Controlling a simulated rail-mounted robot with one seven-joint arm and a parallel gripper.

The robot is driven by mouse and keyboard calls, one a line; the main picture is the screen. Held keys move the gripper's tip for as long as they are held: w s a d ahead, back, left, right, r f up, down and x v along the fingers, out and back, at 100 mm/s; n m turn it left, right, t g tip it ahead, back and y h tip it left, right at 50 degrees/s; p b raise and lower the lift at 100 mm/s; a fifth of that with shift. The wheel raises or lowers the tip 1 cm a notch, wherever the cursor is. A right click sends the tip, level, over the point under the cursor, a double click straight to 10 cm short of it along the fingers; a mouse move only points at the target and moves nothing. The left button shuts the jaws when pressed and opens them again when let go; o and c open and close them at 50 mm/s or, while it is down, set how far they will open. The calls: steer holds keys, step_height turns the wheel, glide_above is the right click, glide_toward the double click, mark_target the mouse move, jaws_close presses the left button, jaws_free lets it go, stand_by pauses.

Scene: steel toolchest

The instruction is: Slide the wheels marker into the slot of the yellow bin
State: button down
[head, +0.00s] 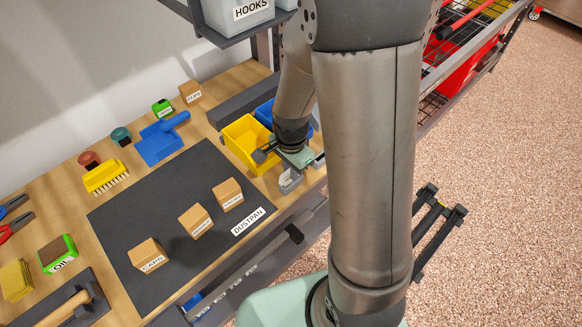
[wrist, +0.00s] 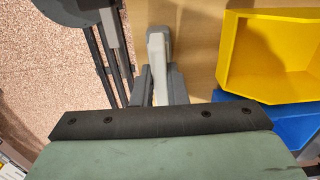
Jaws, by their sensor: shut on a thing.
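The yellow bin (head: 247,140) stands open on the wooden bench, left of my gripper in the head view. It also shows at the upper right of the wrist view (wrist: 270,50). My gripper (wrist: 160,85) is shut on a slim light grey piece, taken to be the wheels marker (wrist: 158,50). It shows nearly edge-on, with no readable lettering. In the head view, my gripper (head: 291,178) is beside the bin, near the bench's front edge, and the marker is apart from the bin. The bin's slot cannot be made out.
A blue bin (head: 265,112) adjoins the yellow one. A dark mat (head: 165,215) with several small labelled boxes lies to the left. A shelf with a HOOKS bin (head: 240,15) hangs above. The bench's front edge is close to my gripper.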

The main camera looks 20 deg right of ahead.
steer(key=shift+f+b, duration=0.4)
steer(key=shift+f, duration=0.2)
steer(key=c, duration=1.4)
jaws_free()
steer(key=shift+o, duration=0.2)
step_height(320, 180, up, 17)
steer(key=p, duration=0.1)
steer(key=shift+r, duration=0.2)
steer(key=shift+s, duration=0.1)
steer(key=s+a+n+p, duration=0.1)
steer(key=s+n, duration=1.2)
steer(key=shift+s+p, duration=0.4)
